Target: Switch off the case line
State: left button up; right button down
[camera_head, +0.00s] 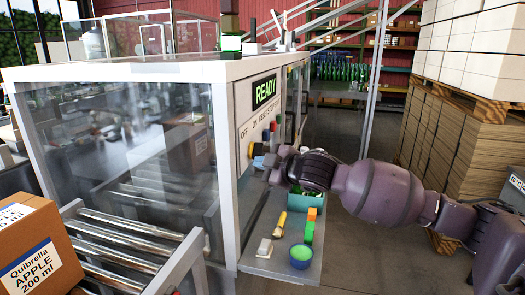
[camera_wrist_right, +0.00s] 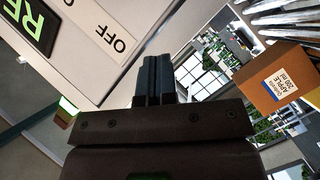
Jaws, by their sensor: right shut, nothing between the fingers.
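The case line is a white-framed, glass-sided machine (camera_head: 150,70) with a green-lit READY display (camera_head: 264,91). Below the display is a control panel (camera_head: 245,112) with OFF and ON lettering and several coloured buttons. My right gripper (camera_head: 266,164) is shut and empty right by the knob, partly covering that area; contact cannot be told. In the right wrist view my shut fingers (camera_wrist_right: 160,78) point toward the panel beside the OFF label (camera_wrist_right: 118,43). The knob is hidden there. My left gripper is not in view.
A shelf (camera_head: 285,262) below the panel holds a blue bowl (camera_head: 301,256), orange and green blocks (camera_head: 310,228), a yellow-handled tool (camera_head: 280,224) and a white block (camera_head: 264,248).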

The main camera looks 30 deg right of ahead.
jog(key=s+d+r+g+h, duration=0.1)
jog(key=d+r+g+h, duration=0.1)
jog(key=d+r, duration=0.2)
jog(key=shift+s+r+g+h+p, duration=0.25)
jog(key=shift+r+g+h+p, duration=0.05)
jog(key=shift+r, duration=0.25)
jog(key=shift+d, duration=0.1)
send_near(256, 155)
jog(key=w+a, duration=0.3)
jog(key=shift+w+d+f+p, duration=0.3)
jog(key=shift+w+d+f, duration=0.7)
jog(key=shift+w+d, duration=0.1)
jog(key=shift+w+d+f, duration=0.3)
jog(key=shift+f, duration=0.1)
